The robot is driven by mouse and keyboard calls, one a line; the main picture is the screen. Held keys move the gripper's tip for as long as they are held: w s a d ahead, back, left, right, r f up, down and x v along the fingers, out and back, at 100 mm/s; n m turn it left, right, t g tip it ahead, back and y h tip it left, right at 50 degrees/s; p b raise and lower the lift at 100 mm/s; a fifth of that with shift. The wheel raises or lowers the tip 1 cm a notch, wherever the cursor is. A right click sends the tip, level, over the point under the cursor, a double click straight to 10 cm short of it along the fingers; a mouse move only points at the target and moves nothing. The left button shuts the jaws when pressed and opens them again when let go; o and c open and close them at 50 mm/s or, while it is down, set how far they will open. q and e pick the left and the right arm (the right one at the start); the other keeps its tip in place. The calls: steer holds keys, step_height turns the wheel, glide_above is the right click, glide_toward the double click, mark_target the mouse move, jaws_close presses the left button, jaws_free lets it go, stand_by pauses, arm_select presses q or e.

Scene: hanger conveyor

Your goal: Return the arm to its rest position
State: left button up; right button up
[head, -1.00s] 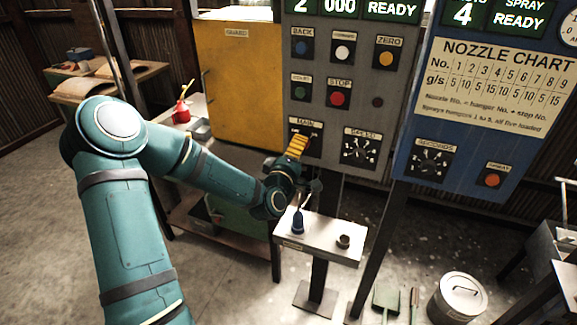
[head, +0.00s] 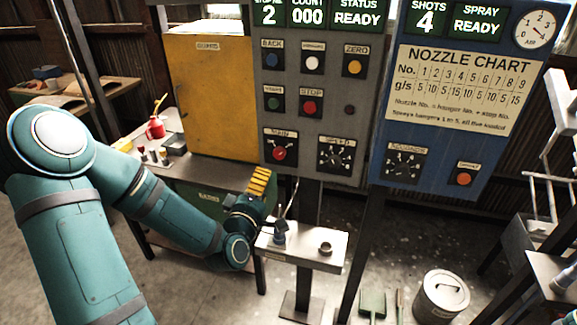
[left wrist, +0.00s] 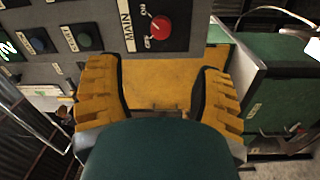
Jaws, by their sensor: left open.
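My left arm comes in from the left. Its yellow-fingered left gripper (head: 258,183) is just below the grey control panel (head: 352,85), apart from the red MAIN knob (head: 279,154). In the left wrist view the two yellow fingers stand wide apart, the left gripper (left wrist: 162,88) open with nothing between them. The MAIN knob (left wrist: 160,26) shows beyond the fingers, near its ON and OFF marks. My right gripper is in neither view.
A small metal shelf (head: 325,248) with a blue-based item and a cup stands close to the gripper's right. A yellow cabinet (head: 212,100) is behind the arm. A blue spray panel (head: 440,165) is right. A lidded bucket (head: 442,297) stands on the floor.

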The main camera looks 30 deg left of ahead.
arm_select(q)
steer(key=s+d+f+m+g+h, duration=0.1)
steer(key=d+f+m+g+h, duration=0.65)
steer(key=d+f, duration=0.85)
steer(key=s+d+f+m+g, duration=0.9)
steer(key=s+f, duration=0.3)
steer(key=s, duration=0.2)
steer(key=shift+f+h, duration=0.4)
steer(key=shift+h, duration=0.05)
steer(key=shift+w, duration=0.1)
